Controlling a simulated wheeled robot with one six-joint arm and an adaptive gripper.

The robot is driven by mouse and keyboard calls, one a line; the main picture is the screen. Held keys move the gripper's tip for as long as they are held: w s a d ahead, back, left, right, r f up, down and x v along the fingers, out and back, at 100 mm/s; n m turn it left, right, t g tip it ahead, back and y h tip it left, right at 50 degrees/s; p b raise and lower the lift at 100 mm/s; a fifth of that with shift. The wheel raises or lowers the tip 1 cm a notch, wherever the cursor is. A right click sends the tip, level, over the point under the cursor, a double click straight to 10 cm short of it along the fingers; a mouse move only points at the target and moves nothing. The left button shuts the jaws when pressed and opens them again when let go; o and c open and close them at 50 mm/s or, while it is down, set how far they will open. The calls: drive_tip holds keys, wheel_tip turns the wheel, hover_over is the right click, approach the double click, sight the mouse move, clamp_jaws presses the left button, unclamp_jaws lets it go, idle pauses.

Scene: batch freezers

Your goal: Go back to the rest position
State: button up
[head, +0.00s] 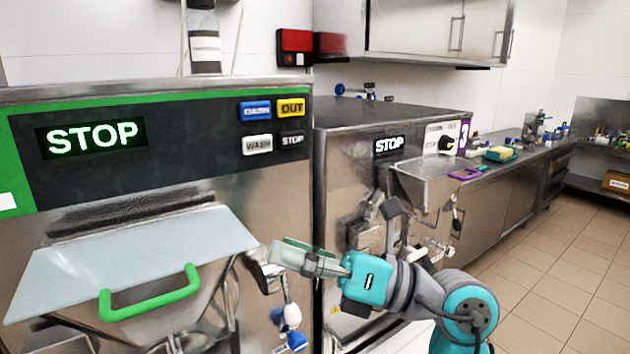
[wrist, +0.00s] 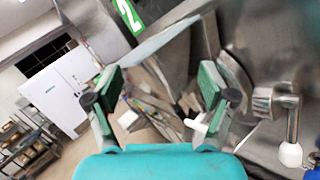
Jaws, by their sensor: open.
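My gripper (head: 288,255) is in the middle of the head view, at the right end of the near freezer's pale lid (head: 140,255) with its green handle (head: 150,293). My arm reaches in from the lower right. In the wrist view, the two green-padded fingers (wrist: 160,88) stand wide apart with nothing between them. Whether the fingertips touch the lid or freezer front cannot be told. The near batch freezer (head: 180,110) shows STOP on its dark panel.
A second freezer (head: 390,112) with a hopper tray (head: 430,182) stands behind my arm. A lever with a white knob (wrist: 290,153) is close to the right finger. A steel counter (head: 510,180) runs along the back right. The tiled floor (head: 545,265) at right is clear.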

drive_tip(key=s+d+f+m+t+h, duration=0.6)
drive_tip(key=f+m, duration=0.3)
drive_tip(key=m, duration=0.3)
drive_tip(key=s+d+f+m+t+h, duration=0.3)
drive_tip(key=s+d+f+m+t, duration=0.3)
drive_tip(key=f+m, duration=0.45)
drive_tip(key=s+d+f+m+t+h, duration=0.45)
drive_tip(key=s+f+m+t, duration=0.3)
drive_tip(key=m, duration=0.65)
drive_tip(key=s+d+f+m+g+h, duration=0.2)
drive_tip(key=s+f+m+g+h, duration=0.1)
drive_tip(key=s+f, duration=0.3)
drive_tip(key=s+d+f+m+g+h, duration=0.3)
drive_tip(key=s+f+m+g+h, duration=0.1)
drive_tip(key=s, duration=0.7)
wheel_tip(320, 180, down, 3)
drive_tip(key=shift+f+m+g, duration=0.2)
drive_tip(key=shift+m+g, duration=0.65)
drive_tip(key=shift+m, duration=0.3)
drive_tip(key=shift+d, duration=0.1)
